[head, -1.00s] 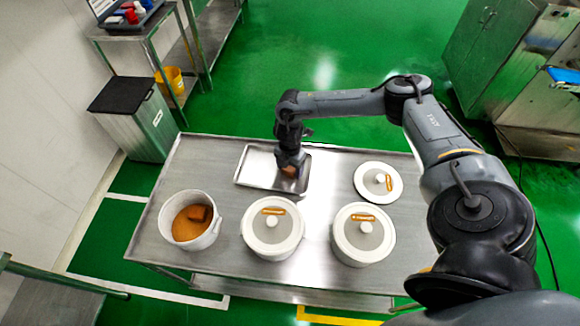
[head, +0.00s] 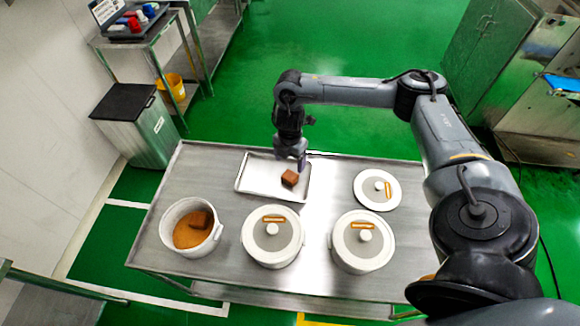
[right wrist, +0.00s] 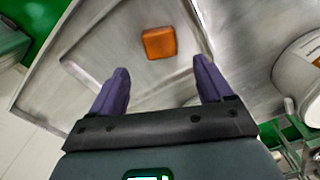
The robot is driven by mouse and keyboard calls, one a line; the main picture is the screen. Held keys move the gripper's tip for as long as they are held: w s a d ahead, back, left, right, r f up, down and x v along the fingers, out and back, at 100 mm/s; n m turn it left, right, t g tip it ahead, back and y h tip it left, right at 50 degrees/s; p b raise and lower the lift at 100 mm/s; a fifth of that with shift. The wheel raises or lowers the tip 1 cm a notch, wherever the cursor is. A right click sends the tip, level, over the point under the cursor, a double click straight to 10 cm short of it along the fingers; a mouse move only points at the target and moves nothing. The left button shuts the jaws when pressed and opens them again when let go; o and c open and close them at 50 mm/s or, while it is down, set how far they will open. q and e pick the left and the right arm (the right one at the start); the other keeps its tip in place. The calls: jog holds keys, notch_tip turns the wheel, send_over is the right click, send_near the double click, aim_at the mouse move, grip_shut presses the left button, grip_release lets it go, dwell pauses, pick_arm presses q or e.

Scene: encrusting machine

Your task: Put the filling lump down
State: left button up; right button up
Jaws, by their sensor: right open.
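The filling lump (head: 290,178) is a brown block lying on the right part of a shallow metal tray (head: 257,172). In the right wrist view the lump (right wrist: 159,43) looks orange-brown and lies on the tray (right wrist: 120,48), beyond the fingertips and between their lines. My right gripper (head: 300,163) is above the tray, just behind the lump. Its two purple fingers (right wrist: 161,65) are spread, empty and apart from the lump. My left gripper is not in view.
An open white pot (head: 163,226) with brown filling and another lump stands front left on the steel table (head: 200,165). Two lidded pots (head: 258,252) (head: 350,250) stand front middle and right. A loose lid (head: 366,190) lies at the right. A bin (head: 136,130) stands back left.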

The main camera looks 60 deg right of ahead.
jog(key=shift+r+p, duration=0.65)
jog(key=shift+r, duration=0.95)
